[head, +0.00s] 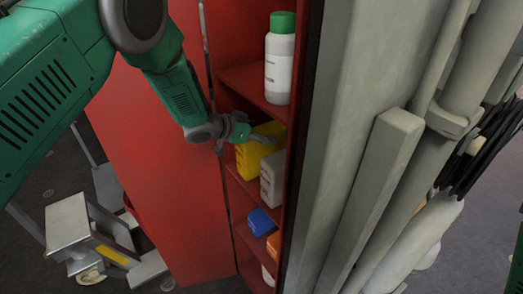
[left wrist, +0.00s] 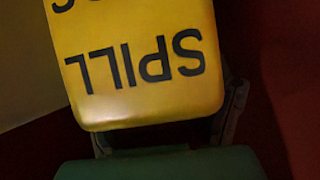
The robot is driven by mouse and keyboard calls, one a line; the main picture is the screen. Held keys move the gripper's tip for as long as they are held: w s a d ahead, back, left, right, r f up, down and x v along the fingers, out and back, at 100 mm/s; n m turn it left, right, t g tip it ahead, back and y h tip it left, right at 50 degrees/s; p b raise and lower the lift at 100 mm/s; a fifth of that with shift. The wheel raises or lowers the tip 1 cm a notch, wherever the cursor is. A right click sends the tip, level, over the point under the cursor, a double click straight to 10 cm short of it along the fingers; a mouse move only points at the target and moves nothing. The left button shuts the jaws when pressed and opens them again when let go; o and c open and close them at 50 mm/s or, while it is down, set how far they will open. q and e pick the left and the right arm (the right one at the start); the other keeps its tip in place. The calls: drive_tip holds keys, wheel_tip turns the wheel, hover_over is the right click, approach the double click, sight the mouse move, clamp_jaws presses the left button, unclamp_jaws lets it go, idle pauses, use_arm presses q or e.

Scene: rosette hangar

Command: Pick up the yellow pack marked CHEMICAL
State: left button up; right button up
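The yellow pack (head: 258,152) stands on a middle shelf of the red cabinet, partly hidden by my left gripper. In the left wrist view the yellow pack (left wrist: 145,60) fills the upper middle. It bears black upside-down letters reading SPILL, with another line cut off at the top; the word CHEMICAL is not readable. My left gripper (head: 262,138) is at the pack's upper part. In the left wrist view its fingers (left wrist: 168,125) show dimly at either side of the pack's near end and look spread. Contact cannot be made out. My right gripper is not in view.
A grey-white container (head: 272,180) stands close right of the pack. A white bottle with green cap (head: 280,62) is on the shelf above. Blue (head: 261,221) and orange items are below. The red door (head: 150,150) stands left; grey pipework (head: 365,190) is right.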

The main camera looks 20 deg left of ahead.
use_arm(q)
clamp_jaws()
